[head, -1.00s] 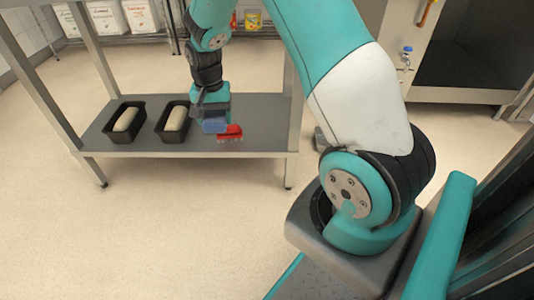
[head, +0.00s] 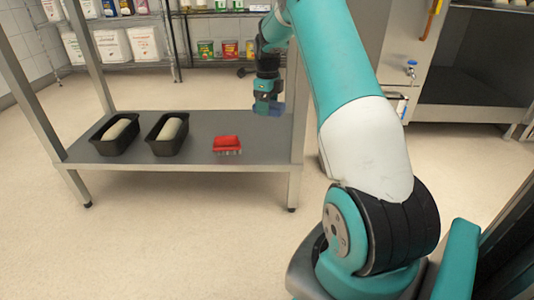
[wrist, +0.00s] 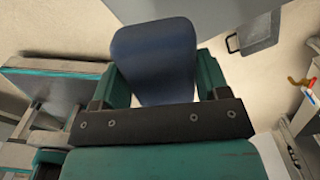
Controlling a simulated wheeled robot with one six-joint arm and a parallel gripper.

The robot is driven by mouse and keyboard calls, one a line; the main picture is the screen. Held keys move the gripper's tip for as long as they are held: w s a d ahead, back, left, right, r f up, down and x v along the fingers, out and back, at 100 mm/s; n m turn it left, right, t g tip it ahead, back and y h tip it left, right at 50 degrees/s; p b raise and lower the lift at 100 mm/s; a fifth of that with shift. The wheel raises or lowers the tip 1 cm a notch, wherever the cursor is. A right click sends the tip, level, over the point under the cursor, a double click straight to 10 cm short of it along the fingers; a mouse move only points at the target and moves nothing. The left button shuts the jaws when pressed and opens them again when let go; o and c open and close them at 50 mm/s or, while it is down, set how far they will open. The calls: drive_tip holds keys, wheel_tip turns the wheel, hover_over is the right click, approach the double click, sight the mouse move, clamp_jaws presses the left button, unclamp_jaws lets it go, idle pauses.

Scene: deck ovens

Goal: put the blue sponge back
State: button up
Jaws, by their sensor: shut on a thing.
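The blue sponge (head: 268,108) is between the jaws of my gripper (head: 267,99), by the right end of the low grey shelf (head: 200,147). In the wrist view the blue sponge (wrist: 153,60) sticks out past the teal fingers of my gripper (wrist: 160,72), which press on its two sides. It looks raised, with pale floor behind it in that view. Whether it hangs over the shelf or just past its edge I cannot tell.
A red brush (head: 227,144) lies on the shelf, right of two black tins (head: 115,149) (head: 166,149) with pale dough. A steel post (head: 299,125) stands close right of my gripper. Racks with tubs (head: 113,45) and cans (head: 230,49) are behind.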

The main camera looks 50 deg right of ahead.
sight(267, 150)
wheel_tip(267, 150, down, 15)
drive_tip(key=b, duration=0.9)
drive_tip(key=shift+f, duration=0.15)
drive_tip(key=o, duration=0.8)
